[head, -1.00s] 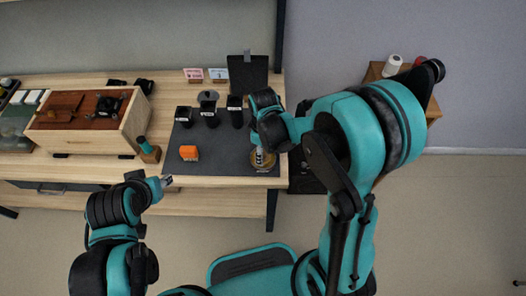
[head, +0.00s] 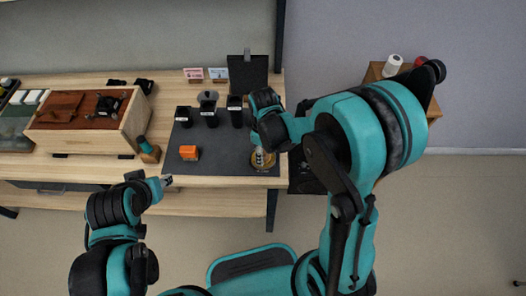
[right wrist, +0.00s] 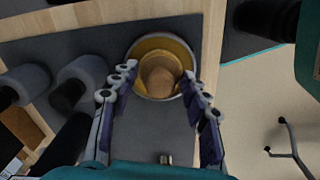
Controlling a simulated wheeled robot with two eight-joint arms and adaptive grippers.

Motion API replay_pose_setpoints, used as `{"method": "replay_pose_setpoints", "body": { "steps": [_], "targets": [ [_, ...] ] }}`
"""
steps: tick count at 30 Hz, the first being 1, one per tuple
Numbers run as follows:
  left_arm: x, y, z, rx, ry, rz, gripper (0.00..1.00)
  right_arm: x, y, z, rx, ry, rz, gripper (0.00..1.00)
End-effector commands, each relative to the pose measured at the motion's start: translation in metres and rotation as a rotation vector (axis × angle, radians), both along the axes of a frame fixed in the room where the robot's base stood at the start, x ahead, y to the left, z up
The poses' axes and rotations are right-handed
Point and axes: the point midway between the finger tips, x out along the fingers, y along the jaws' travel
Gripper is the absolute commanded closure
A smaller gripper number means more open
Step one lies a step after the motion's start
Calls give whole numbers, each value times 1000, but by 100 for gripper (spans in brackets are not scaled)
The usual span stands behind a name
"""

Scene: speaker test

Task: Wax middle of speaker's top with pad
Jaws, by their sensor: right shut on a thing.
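The speaker (head: 85,135) is a pale wooden box with a reddish-brown top (head: 60,106), at the left of the bench. A brown panel and a dark part lie on its top. A round tan pad (right wrist: 160,75) shows in the right wrist view, over a round tin (right wrist: 146,44) with yellow inside. My right gripper (head: 263,153) is shut on the pad, low at the tin; its fingers (right wrist: 158,76) stand either side. Whether the pad touches the wax is hidden. My left gripper (head: 166,181) is in front of the bench, empty; its jaw opening is unclear.
Small cards (head: 205,75) and a dark upright panel (head: 248,74) are behind.

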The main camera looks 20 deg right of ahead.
Motion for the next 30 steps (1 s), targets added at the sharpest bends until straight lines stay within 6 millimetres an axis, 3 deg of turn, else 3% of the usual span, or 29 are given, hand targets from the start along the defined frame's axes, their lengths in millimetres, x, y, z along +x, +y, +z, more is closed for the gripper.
{"method": "replay_pose_setpoints", "body": {
  "steps": [30],
  "targets": [
    [0, 0, 54, 0, 0, 0, 60, 0, 0, 71, 0, 0, 0, 77]
  ]
}}
